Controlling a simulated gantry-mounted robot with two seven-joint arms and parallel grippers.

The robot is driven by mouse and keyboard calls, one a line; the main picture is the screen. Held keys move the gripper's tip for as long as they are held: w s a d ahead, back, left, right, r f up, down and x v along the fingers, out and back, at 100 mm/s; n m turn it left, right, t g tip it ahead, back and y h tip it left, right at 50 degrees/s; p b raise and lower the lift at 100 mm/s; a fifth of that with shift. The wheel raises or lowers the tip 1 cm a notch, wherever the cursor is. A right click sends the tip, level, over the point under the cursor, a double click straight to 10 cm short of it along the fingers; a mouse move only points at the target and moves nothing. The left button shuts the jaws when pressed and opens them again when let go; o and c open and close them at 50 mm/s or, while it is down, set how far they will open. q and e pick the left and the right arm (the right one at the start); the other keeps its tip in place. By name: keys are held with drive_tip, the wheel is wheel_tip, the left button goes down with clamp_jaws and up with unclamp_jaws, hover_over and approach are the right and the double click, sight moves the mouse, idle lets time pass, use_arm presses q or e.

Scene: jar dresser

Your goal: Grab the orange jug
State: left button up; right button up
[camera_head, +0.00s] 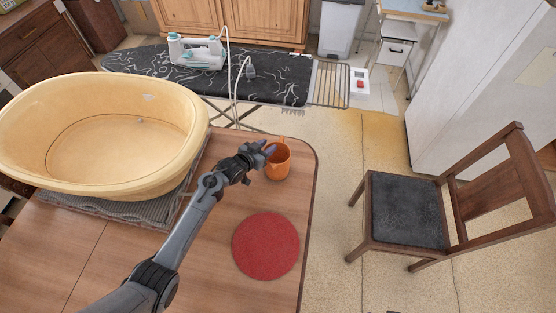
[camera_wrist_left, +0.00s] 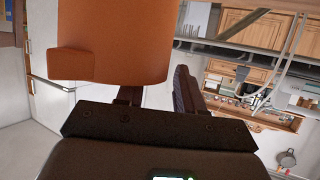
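The orange jug (camera_head: 279,163) stands upright on the wooden table near its right edge in the head view. My left gripper (camera_head: 267,148) is at the jug's upper left side, with its fingers spread apart. In the left wrist view the jug (camera_wrist_left: 115,40) fills the upper left and hides the tip of one finger. The other finger (camera_wrist_left: 185,90) shows to the right of the jug, with a gap between the fingers. Whether a finger touches the jug cannot be told. My right gripper is not in view.
A red round mat (camera_head: 266,246) lies on the table (camera_head: 205,262) in front of the jug. A large yellow tub (camera_head: 90,185) sits on a folded grey cloth to the left. A chair (camera_head: 405,210) stands to the right. An ironing board (camera_head: 280,80) with an iron is behind.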

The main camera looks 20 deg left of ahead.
use_arm(q)
drive_tip(key=shift+c, duration=0.2)
clamp_jaws()
idle(0.3)
